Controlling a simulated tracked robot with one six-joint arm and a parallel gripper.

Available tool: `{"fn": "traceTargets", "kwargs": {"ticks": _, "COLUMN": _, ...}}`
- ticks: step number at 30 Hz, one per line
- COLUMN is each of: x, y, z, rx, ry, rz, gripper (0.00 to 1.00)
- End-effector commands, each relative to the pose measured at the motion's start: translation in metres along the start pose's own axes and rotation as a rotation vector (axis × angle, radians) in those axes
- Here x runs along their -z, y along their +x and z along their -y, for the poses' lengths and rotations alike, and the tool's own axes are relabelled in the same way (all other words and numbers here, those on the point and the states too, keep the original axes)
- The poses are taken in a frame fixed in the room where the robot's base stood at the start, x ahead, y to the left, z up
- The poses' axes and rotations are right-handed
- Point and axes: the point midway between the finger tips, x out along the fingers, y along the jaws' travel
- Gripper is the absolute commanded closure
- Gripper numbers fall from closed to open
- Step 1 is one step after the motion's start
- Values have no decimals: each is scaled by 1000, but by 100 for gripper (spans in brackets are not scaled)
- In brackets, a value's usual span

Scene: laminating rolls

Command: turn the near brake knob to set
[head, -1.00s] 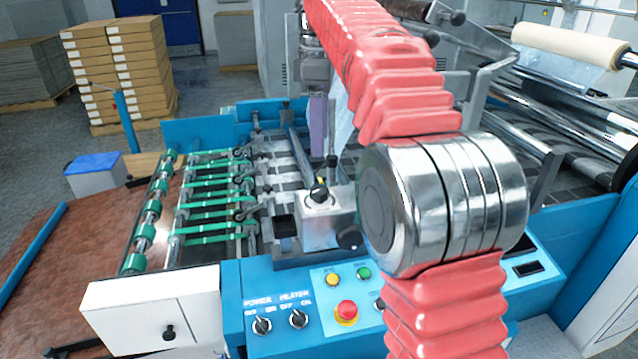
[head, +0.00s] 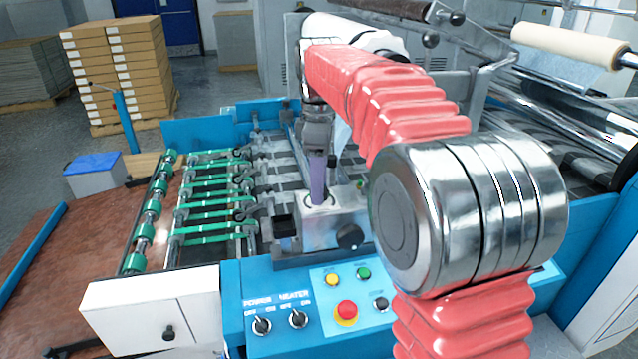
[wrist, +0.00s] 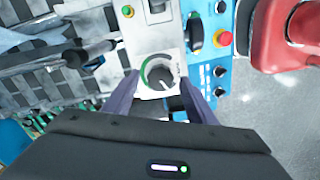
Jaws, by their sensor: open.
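The near brake knob (wrist: 158,78) shows in the wrist view as a round grey knob with a dark pointer on a white plate. A green arc runs along the left of its dial; the lettering is too small to read. My gripper (wrist: 160,98) is open, with one purple finger on each side of the knob's lower part. I cannot tell whether the fingers touch it. In the head view my gripper (head: 319,198) points down onto the top of the metal block (head: 320,232), and its fingers hide the knob there.
The blue panel (head: 250,343) carries a red stop button (head: 346,310), a yellow button (head: 332,279), a green button (head: 363,273) and switches. Green feed belts (head: 205,210) lie to the left. A black lever (wrist: 95,50) is near my left finger.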

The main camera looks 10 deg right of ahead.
Motion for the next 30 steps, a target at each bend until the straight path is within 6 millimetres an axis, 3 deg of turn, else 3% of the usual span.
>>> {"fn": "traceTargets", "kwargs": {"ticks": 11, "x": 0, "y": 7, "z": 0, "rx": 0, "ry": 0, "rz": 0, "gripper": 49}}
{"fn": "traceTargets", "kwargs": {"ticks": 30, "x": 0, "y": 6, "z": 0, "rx": -1, "ry": 0, "rz": 0, "gripper": 90}}
